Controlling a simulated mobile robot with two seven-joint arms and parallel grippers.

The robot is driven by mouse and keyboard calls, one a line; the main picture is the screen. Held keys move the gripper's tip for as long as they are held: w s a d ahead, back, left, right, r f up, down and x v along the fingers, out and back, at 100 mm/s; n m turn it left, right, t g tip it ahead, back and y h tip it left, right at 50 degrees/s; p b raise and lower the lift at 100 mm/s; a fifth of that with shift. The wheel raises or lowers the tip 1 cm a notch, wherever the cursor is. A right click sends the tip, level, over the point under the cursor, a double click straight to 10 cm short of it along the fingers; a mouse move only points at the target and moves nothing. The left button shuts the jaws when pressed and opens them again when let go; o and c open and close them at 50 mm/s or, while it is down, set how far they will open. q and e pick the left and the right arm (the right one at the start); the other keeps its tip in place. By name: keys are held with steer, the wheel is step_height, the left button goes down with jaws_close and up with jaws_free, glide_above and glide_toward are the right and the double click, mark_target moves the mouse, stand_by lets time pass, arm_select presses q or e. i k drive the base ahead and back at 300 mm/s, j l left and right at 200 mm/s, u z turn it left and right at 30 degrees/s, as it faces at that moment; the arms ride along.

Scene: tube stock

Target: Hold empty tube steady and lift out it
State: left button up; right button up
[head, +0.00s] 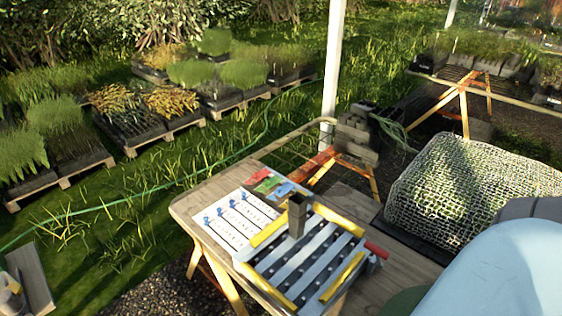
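A dark, square-sided tube (297,216) stands upright on a slatted rack (268,268) on the wooden table. The rack has pale bars, dark gaps with small dots, and yellow edge strips. The tube's top looks dark; I cannot tell whether anything is inside. Its lower end meets the rack near the back, and how deep it sits is not clear. Neither my left nor my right gripper shows in the head view, and nothing is seen touching the tube.
A red piece (376,250) lies at the rack's right. A white post (333,65) rises behind. A netted mound (470,180) stands right.

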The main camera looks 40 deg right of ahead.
mark_target(297, 203)
steer(key=i+j+z, duration=0.2)
steer(key=i, duration=0.15)
steer(key=i+z, duration=0.15)
steer(key=i, duration=0.25)
steer(key=i+j+z, duration=0.2)
steer(key=i, duration=0.15)
